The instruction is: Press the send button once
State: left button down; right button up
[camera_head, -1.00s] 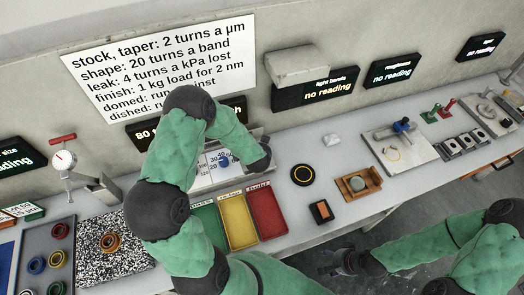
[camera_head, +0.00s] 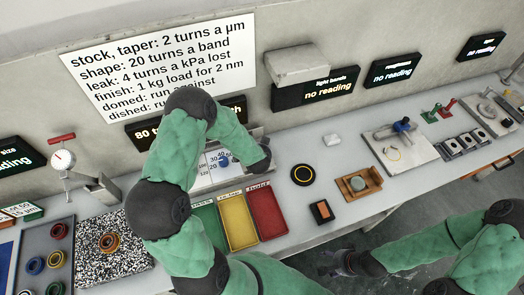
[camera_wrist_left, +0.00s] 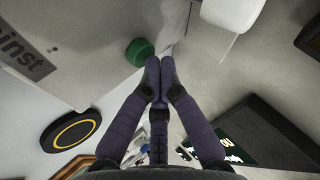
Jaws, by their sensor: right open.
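A green round button-like piece (camera_wrist_left: 140,52) shows in the left wrist view, just beyond and to the left of my left fingertips. I can read no label on it, and I cannot pick it out in the head view, where my left arm covers part of the bench and wall. My left gripper (camera_wrist_left: 160,72) has its dark fingers together and empty, pointing toward the pale surface near the green piece. A gap seems to show between them. My right gripper (camera_head: 340,262) is open and empty, low beyond the front edge of the bench.
A black disc with a yellow ring (camera_head: 303,174) lies on the bench and also shows in the left wrist view (camera_wrist_left: 70,132). Green, yellow (camera_head: 237,222) and red trays stand in front of my left arm. The light bands display (camera_head: 318,91) is on the wall.

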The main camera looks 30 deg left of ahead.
pick_arm(q)
jog(key=shift+f, duration=0.45)
dwell(0.3)
jog(key=shift+r, duration=0.1)
jog(key=shift+r+p, duration=0.7)
jog(key=shift+r, duration=0.2)
notch_tip(320, 180, up, 5)
jog(key=p, duration=0.4)
jog(key=shift+p, duration=0.3)
jog(key=shift+f, duration=0.1)
dwell(0.6)
